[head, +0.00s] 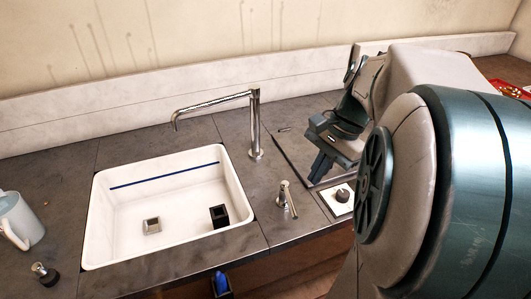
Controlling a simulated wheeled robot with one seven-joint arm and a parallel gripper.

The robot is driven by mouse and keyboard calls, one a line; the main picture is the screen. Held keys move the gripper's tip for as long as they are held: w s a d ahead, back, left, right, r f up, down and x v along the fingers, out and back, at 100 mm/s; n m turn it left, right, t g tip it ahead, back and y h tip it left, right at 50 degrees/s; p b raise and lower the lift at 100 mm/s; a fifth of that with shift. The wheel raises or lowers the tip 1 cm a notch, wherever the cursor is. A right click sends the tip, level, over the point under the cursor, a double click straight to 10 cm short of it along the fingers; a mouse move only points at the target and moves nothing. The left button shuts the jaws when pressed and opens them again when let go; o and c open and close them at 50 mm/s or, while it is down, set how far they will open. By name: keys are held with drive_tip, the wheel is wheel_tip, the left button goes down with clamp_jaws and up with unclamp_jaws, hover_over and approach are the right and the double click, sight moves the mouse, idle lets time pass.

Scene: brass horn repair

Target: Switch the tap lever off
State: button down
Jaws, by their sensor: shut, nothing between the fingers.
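The chrome tap (255,125) stands behind the sink's right back corner, its long spout reaching left over the basin. A short chrome lever post (286,196), likely the tap lever, stands on the counter right of the sink, in front of the tap. A thin handle on it points down toward the front. My gripper (318,172) is to the right of and behind this lever, apart from it in the picture. Its fingers are shut and empty and point down to the left. No water shows at the spout.
The white sink (105,225) holds a small metal square (152,225) and a black block (219,215). A dark knob on a white plate (345,208) lies right of the lever. A mug (18,222) and a small dark-based item (44,272) are left. My arm covers the right side.

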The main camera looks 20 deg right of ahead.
drive_tip(key=d+m+y+b, duration=0.1)
drive_tip(key=d+m+y, duration=0.1)
drive_tip(key=d+m, duration=0.4)
approach(290, 201)
wheel_tip(290, 201, down, 5)
drive_tip(key=s+d, duration=0.1)
drive_tip(key=s, duration=0.1)
drive_tip(key=shift+w+a+f+t+y, duration=0.1)
drive_tip(key=shift+a+f, duration=0.15)
drive_tip(key=shift+a, duration=0.25)
drive_tip(key=shift+a+f+t+y, duration=0.1)
drive_tip(key=shift+a+f, duration=0.15)
drive_tip(key=shift+a, duration=0.3)
drive_tip(key=shift+a+f+t+y, duration=0.1)
drive_tip(key=shift+a+f, duration=0.1)
drive_tip(key=shift+a, duration=0.3)
